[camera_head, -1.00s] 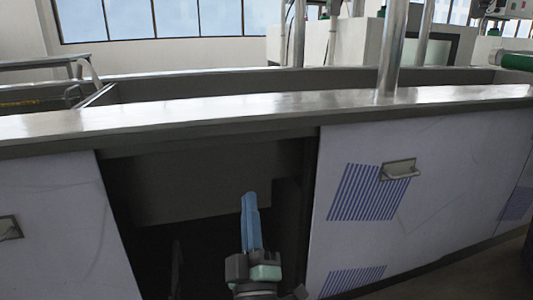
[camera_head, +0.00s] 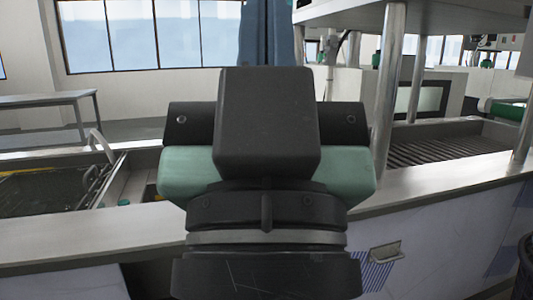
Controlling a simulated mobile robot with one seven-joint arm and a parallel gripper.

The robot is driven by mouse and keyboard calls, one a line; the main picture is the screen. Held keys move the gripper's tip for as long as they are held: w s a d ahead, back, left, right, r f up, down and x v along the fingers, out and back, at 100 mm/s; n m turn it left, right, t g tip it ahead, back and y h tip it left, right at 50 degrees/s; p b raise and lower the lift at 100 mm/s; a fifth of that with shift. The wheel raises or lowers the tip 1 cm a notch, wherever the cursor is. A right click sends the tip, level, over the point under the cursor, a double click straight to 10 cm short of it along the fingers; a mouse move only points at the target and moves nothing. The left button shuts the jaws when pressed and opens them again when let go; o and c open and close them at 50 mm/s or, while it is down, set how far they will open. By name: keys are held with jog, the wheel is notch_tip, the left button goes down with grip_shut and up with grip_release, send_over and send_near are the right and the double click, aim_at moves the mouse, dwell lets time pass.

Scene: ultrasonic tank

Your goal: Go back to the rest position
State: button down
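My gripper (camera_head: 266,22) is seen from behind, large in the middle of the head view. Its two blue fingers point up and lie close together. The fingertips are cut off by the top edge. Nothing shows held between them. The black and green gripper body and wrist hide the middle of the tank bench. The gripper appears raised above the bench rim (camera_head: 430,190).
The steel tank bench runs across the view, with an open basin (camera_head: 50,190) at left and a ribbed section (camera_head: 425,148) at right. Steel posts (camera_head: 388,85) carry a shelf (camera_head: 420,13) at right. A cabinet handle (camera_head: 386,252) juts out below the rim.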

notch_tip(320, 180, up, 30)
jog(key=p, duration=2.7)
jog(key=shift+f, duration=0.15)
jog(key=shift+a, duration=0.1)
